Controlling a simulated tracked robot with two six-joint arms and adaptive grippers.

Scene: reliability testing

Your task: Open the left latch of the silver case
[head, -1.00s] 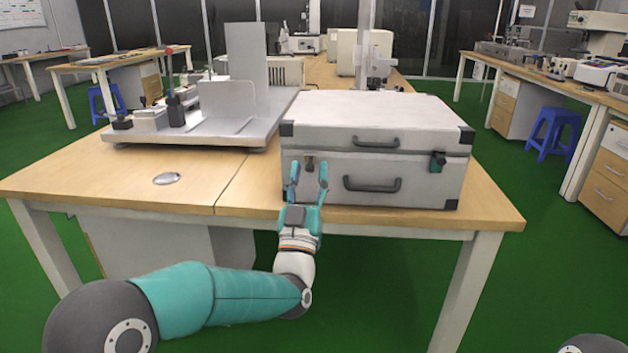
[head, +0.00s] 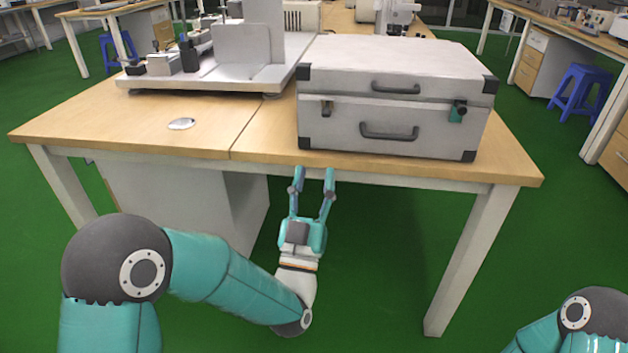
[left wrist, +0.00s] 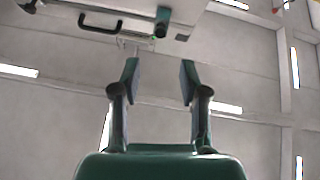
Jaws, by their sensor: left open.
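The silver case (head: 372,122) stands closed on the wooden table, near its front edge. The right latch (head: 458,111) looks dark and teal. My left gripper (head: 314,172) is open and empty, in front of the table edge and below the left latch in the picture, apart from the case. In the left wrist view its open fingers (left wrist: 157,85) have nothing between them, and the case front (left wrist: 135,10) shows at the top. My right gripper is out of view.
A lower handle (head: 389,132) and an upper handle (head: 396,88) stick out from the case front. A grey metal fixture (head: 240,75) stands left of the case. The tabletop (head: 130,120) is bare at front left, except for a small round metal disc (head: 181,124).

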